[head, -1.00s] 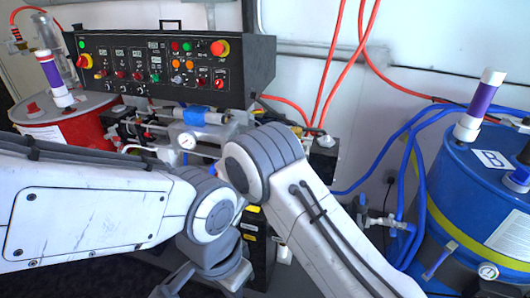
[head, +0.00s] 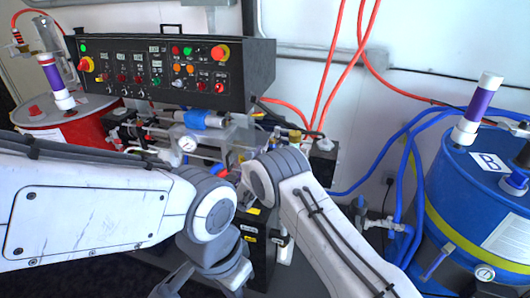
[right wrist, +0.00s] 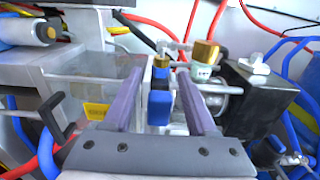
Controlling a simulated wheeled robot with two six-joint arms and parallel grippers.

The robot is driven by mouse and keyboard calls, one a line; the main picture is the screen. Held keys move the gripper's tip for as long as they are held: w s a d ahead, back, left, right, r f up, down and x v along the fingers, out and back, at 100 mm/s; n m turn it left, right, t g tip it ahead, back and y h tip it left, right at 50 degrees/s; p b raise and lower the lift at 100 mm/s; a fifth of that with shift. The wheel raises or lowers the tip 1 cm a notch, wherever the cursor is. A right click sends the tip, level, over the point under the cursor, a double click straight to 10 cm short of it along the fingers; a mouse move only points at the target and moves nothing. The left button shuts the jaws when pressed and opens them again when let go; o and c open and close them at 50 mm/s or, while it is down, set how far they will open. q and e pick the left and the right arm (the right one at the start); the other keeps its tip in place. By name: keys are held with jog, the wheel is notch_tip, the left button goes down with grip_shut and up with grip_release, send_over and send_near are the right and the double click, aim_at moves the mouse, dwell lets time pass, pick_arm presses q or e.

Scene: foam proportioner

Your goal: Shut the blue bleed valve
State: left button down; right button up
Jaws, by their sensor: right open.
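In the right wrist view, a small blue valve handle (right wrist: 159,107) stands upright between the two purple-grey fingers of my right gripper (right wrist: 159,76). The fingers are apart, with a gap on each side of the handle. A brass fitting (right wrist: 163,61) shows just behind the handle. In the head view, my right arm bends down in front of the pump unit, and I cannot make out the blue handle there. My left arm reaches in from the left. Its end is at the bottom edge, and its jaw state is unclear.
A black control panel (head: 160,72) stands above the pump unit. A clear block (right wrist: 95,82) is left of the fingers and a black box (right wrist: 258,97) is right. A blue drum (head: 475,200) with hoses stands right, a red drum (head: 75,125) left.

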grip_shut()
dwell(1.4)
